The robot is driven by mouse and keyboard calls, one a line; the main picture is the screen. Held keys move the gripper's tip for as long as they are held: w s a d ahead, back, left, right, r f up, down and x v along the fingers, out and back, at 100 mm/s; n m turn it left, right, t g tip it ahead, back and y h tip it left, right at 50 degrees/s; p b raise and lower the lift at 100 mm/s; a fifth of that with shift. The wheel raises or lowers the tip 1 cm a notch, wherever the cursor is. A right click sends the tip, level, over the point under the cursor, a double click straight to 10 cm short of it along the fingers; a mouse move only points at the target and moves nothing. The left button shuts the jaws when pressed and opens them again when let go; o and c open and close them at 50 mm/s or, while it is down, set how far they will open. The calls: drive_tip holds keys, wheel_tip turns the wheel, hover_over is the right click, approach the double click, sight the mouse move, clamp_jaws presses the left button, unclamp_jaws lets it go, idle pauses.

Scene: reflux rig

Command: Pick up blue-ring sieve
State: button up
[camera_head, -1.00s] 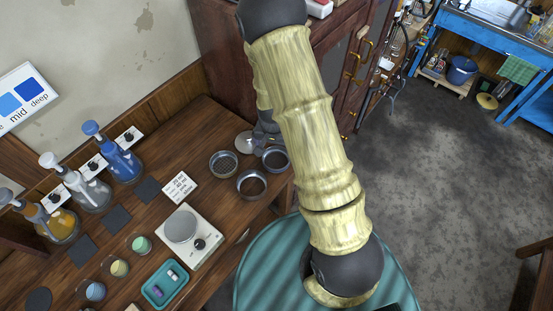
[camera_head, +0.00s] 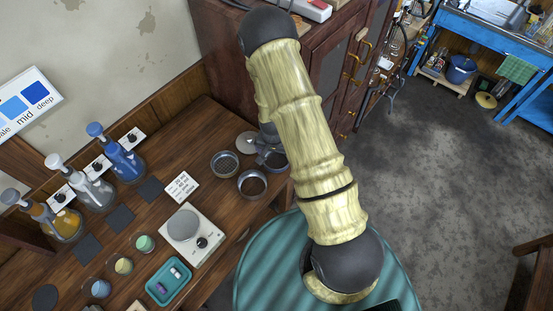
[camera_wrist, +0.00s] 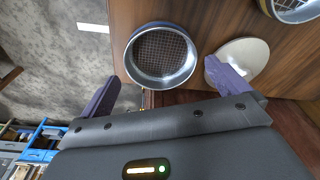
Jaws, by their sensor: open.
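The blue-ring sieve (camera_wrist: 160,55) is a round metal sieve with a mesh bottom and a blue band at its rim. It lies flat on the wooden bench, close to the edge, in the wrist view. In the head view it is the rightmost sieve (camera_head: 275,160), partly hidden by my gripper. My gripper (camera_wrist: 162,72) is open, with its purple fingers on either side of the sieve's near part in the wrist view. The fingers look apart from the sieve; their height above the bench is unclear. Nothing is held.
A pale round disc (camera_wrist: 243,57) lies close to the right finger. Two other sieves (camera_head: 224,164) (camera_head: 252,184) stand nearby. A dark red cabinet (camera_head: 232,60) rises behind. A label card (camera_head: 182,187), a scale (camera_head: 190,235) and flasks (camera_head: 126,160) occupy the bench further left.

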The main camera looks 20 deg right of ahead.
sight(277, 160)
drive_tip(key=shift+w+f+p, duration=0.15)
drive_tip(key=shift+f+p, duration=0.15)
drive_tip(key=shift+f, duration=0.5)
drive_tip(key=shift+w+f+p, duration=0.1)
drive_tip(key=shift+f+p, duration=0.15)
drive_tip(key=shift+f, duration=0.5)
drive_tip(key=shift+c, duration=0.2)
drive_tip(key=c, duration=0.7)
